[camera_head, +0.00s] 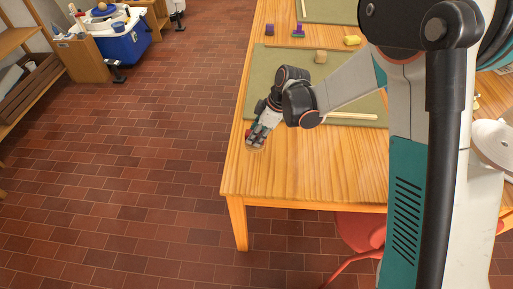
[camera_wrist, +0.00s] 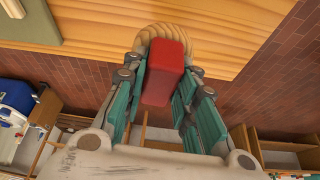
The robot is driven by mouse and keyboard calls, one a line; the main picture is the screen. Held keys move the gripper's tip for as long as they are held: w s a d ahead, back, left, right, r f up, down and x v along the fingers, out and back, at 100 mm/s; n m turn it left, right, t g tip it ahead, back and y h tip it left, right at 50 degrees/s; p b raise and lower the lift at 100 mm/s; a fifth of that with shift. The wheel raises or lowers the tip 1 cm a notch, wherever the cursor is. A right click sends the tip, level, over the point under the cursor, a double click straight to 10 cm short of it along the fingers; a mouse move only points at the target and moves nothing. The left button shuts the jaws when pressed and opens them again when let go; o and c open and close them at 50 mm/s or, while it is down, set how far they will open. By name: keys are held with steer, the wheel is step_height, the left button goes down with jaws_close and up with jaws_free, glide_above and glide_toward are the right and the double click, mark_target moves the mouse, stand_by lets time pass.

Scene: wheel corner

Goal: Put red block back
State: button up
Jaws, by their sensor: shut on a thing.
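A red block (camera_wrist: 163,72) is between the teal fingers of my gripper (camera_wrist: 161,95) in the wrist view, and the fingers are shut on it. In the head view my gripper (camera_head: 258,137) is at the left edge of the wooden table (camera_head: 290,172), near its front corner. A round pale wooden piece (camera_wrist: 166,33) shows just beyond the block in the wrist view, partly hidden by it. The red block is mostly hidden by my fingers in the head view. I cannot tell whether the block touches the wooden piece.
A green mat (camera_head: 270,65) bears a tan block (camera_head: 320,57) and a pale stick (camera_head: 355,116). Purple blocks (camera_head: 298,30) and a yellow piece (camera_head: 352,40) lie farther back. A red chair (camera_head: 360,232) stands by the table's front. The table front is clear; a blue cooler (camera_head: 125,43) stands on the floor.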

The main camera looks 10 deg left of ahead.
steer(key=shift+f+b, duration=0.85)
steer(key=shift+f, duration=1.75)
steer(key=shift+f, duration=0.2)
steer(key=o, duration=0.9)
steer(key=shift+o, duration=0.2)
